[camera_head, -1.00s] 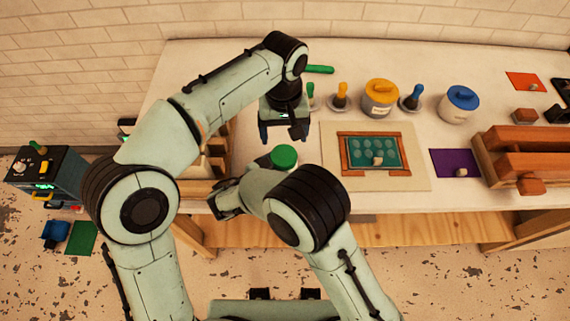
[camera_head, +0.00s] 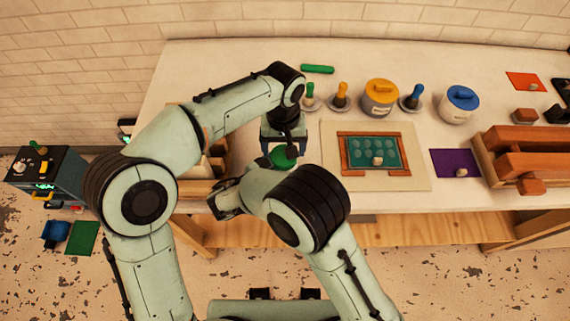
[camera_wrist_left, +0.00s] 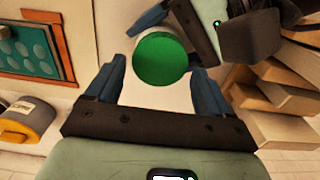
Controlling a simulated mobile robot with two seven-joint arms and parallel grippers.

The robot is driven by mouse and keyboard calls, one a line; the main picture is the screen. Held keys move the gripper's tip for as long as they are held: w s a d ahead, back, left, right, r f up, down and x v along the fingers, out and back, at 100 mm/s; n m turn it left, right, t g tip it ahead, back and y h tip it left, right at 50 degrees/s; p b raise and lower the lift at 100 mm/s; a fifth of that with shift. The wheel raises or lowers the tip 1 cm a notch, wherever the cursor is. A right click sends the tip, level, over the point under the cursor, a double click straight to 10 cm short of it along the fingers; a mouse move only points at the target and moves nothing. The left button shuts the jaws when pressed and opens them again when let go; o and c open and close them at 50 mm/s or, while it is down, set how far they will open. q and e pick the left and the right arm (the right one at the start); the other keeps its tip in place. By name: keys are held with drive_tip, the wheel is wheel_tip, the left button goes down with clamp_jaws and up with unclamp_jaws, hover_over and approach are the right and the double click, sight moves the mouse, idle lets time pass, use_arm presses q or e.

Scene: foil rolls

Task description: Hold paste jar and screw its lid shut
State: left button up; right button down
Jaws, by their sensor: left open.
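A round green lid (camera_head: 284,158) shows at the front left of the table, directly below my left gripper (camera_head: 284,146). In the left wrist view the lid (camera_wrist_left: 160,58) lies just beyond and between the spread blue fingertips of my left gripper (camera_wrist_left: 158,75), which is open and empty.
A yellow-lidded jar (camera_head: 380,98) and a blue-lidded jar (camera_head: 459,104) stand at the back, near several small-handled tools. A board with a green panel (camera_head: 372,153) lies right of the lid. Wooden blocks (camera_wrist_left: 275,105) stand close to the grippers.

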use_arm(q)
drive_tip(key=shift+f, duration=0.85)
drive_tip(key=c, duration=0.9)
drive_tip(key=m, duration=0.4)
drive_tip(key=shift+m, duration=0.3)
drive_tip(key=m, duration=0.8)
drive_tip(key=shift+m, duration=0.3)
drive_tip(key=m, duration=0.4)
drive_tip(key=o, duration=1.2)
